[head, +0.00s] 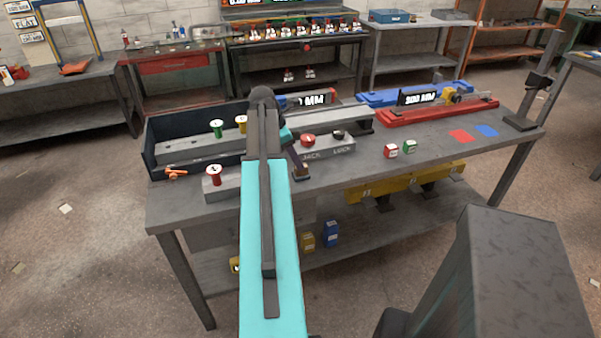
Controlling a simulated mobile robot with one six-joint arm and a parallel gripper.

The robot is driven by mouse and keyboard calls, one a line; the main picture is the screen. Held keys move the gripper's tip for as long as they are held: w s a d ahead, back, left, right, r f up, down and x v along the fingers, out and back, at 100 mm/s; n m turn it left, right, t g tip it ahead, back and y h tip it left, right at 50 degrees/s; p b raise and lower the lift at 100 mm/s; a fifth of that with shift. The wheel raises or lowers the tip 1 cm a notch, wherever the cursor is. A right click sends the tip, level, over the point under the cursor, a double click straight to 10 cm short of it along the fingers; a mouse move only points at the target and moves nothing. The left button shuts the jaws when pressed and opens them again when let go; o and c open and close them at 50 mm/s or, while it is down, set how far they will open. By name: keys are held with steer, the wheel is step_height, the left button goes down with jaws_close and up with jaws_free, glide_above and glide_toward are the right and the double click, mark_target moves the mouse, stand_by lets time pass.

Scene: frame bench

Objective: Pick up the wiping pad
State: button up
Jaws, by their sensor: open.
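I cannot pick out the wiping pad with certainty in the head view; it may be hidden behind my arm or too small to tell.
A dark tray (150,150) with spools is at the left. A red spool (213,174) stands on a grey block. The bench's front right is clear.

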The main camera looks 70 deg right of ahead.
stand_by(0.3)
steer(key=shift+p+x, duration=0.6)
steer(key=shift+x, duration=0.55)
steer(key=shift+p+x, duration=0.3)
steer(key=shift+x, duration=1.15)
steer(key=shift+s+d, duration=0.1)
steer(key=shift+s, duration=0.1)
steer(key=shift+r, duration=0.1)
steer(key=c, duration=1)
steer(key=shift+r, duration=0.15)
steer(key=shift+r+b, duration=0.65)
steer(key=shift+r, duration=0.75)
steer(key=shift+a+r, duration=0.15)
steer(key=shift+a, duration=0.1)
steer(key=s+a+b, duration=0.1)
steer(key=s+a, duration=0.2)
steer(key=a, duration=0.4)
steer(key=s+a+r+b, duration=0.1)
steer(key=s+a+b, duration=0.1)
steer(key=a, duration=0.5)
steer(key=shift+s+r, duration=0.3)
steer(key=shift+s, duration=0.5)
